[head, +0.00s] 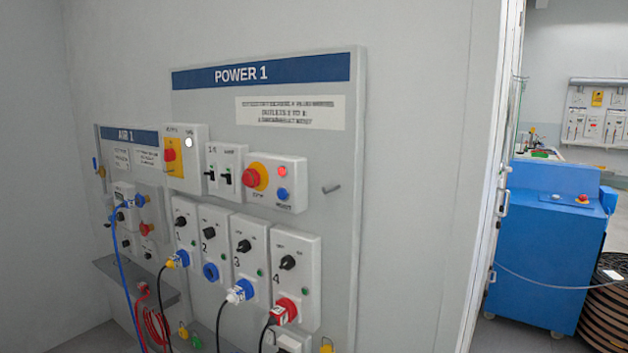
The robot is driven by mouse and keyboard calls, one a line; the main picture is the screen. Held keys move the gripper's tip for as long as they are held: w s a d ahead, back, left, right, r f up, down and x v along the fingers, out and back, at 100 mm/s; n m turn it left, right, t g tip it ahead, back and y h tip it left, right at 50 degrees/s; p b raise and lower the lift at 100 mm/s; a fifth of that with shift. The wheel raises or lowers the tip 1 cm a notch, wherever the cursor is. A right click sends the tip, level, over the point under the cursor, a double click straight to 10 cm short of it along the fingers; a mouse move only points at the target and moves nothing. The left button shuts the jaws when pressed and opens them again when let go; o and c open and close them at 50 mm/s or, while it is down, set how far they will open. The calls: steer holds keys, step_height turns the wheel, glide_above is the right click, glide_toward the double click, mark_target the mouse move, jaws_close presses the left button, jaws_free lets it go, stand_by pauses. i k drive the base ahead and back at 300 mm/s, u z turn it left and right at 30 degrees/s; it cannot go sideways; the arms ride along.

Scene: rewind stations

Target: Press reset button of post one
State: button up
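The POWER 1 panel (340,130) is mounted on the grey wall in the middle of the head view. On its upper right is a control box (295,167) with a red mushroom button on a yellow ring (255,178). Beside that button is a small red lamp (282,171), which looks lit. Below the lamp is a round blue button (282,194), with a small label under it that appears to read RESET. Nothing covers the blue button. My gripper is not in this view.
Below the box are several numbered outlets with black knobs, some with plugs and hanging cables. A peg (332,189) sticks out right of the box. An AIR 1 panel (130,134) with hoses is at left. A doorway at right shows a blue cabinet (545,260) and coiled hose (606,310).

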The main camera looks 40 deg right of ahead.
mark_target(281, 194)
steer(key=z, duration=0.8)
steer(key=k, duration=0.95)
steer(key=i, duration=0.85)
steer(key=z, duration=0.1)
